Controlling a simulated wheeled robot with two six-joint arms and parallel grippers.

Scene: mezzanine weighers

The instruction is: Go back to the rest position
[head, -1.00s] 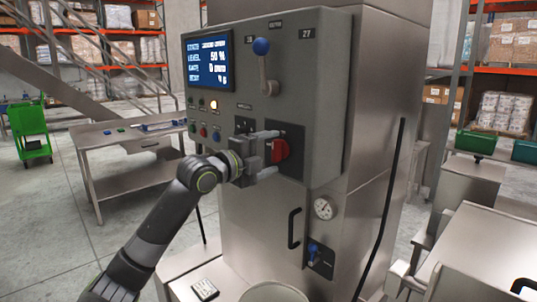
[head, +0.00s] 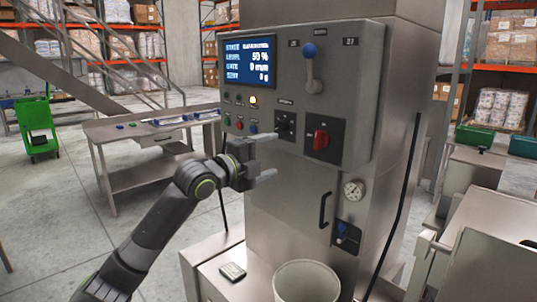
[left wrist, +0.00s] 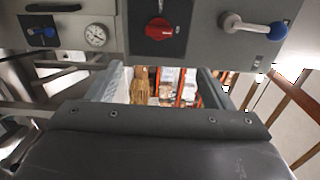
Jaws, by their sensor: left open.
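My left gripper (head: 265,157) is open and empty in front of the grey control box (head: 362,95), apart from it and left of the red rotary knob (head: 320,139). The knob also shows in the left wrist view (left wrist: 158,29), beyond the spread fingers. A blue-tipped lever (head: 311,68) stands on the box with its blue ball up. The lit screen (head: 250,61) shows a level of 50 %. My right gripper is in neither view.
A white bucket (head: 306,282) and a small dark device (head: 232,271) stand below the box. A steel table (head: 125,133) is at left, with a green cart (head: 37,128) beyond. A steel bench (head: 490,240) is at right. Open floor lies at left.

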